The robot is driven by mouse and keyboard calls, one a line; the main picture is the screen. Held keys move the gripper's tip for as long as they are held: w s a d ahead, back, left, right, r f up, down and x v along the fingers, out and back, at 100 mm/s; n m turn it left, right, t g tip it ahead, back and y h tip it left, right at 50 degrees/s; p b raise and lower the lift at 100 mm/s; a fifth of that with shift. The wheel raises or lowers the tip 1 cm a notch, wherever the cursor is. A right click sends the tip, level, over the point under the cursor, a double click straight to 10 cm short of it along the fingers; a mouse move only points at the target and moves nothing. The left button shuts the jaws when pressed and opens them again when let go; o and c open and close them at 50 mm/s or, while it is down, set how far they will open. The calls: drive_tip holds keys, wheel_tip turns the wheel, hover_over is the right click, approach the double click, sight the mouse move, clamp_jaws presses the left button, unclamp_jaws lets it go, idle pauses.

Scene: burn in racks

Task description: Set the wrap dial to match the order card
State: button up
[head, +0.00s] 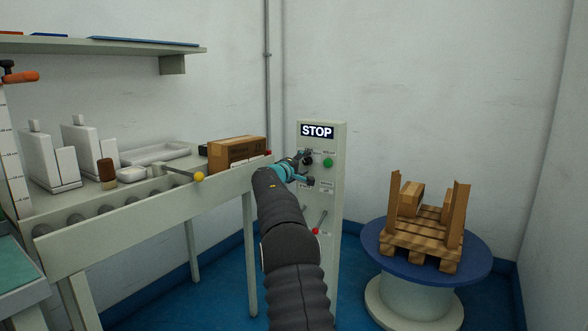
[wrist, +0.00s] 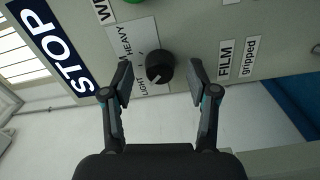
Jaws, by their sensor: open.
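The wrap dial (wrist: 159,66) is a round black knob on a white label plate in the wrist view. The plate reads LIGHT and HEAVY, with a partly hidden word between. A pale mark on the knob points toward the lower left, near LIGHT. My gripper (wrist: 160,79) is open, with one finger on each side of the knob and gaps showing. In the head view my gripper (head: 305,169) is at the front of the grey control cabinet (head: 333,215) and hides much of the dial area. I cannot make out an order card in either view.
The cabinet carries a STOP sign (head: 317,131), a green button (head: 328,162) and a red-tipped lever (head: 315,231). A roller conveyor with a cardboard box (head: 237,152) stands left. A blue turntable (head: 377,248) with a loaded pallet (head: 425,240) stands right.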

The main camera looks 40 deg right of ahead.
drive_tip(key=v, duration=1.1)
drive_tip(key=shift+a, duration=0.1)
drive_tip(key=s+f+g+y, duration=0.2)
drive_tip(key=s+f+y, duration=0.1)
drive_tip(key=f, duration=0.7)
drive_tip(key=s+a+f+g+y, duration=0.3)
drive_tip(key=s+a+f, duration=0.3)
drive_tip(key=s, duration=0.4)
drive_tip(key=s+a+r+m+t+y+p, duration=0.1)
drive_tip(key=s+a+y, duration=0.4)
drive_tip(key=s+a, duration=1.1)
drive_tip(key=s+a+r+m+t+y+p, duration=0.1)
drive_tip(key=s+a+r+y, duration=0.4)
drive_tip(key=s+a, duration=1.1)
drive_tip(key=shift+s+a+r+m+t+y+p, duration=0.2)
drive_tip(key=shift+s+a+m+t+y+p, duration=0.1)
drive_tip(key=shift+s+t+p, duration=0.75)
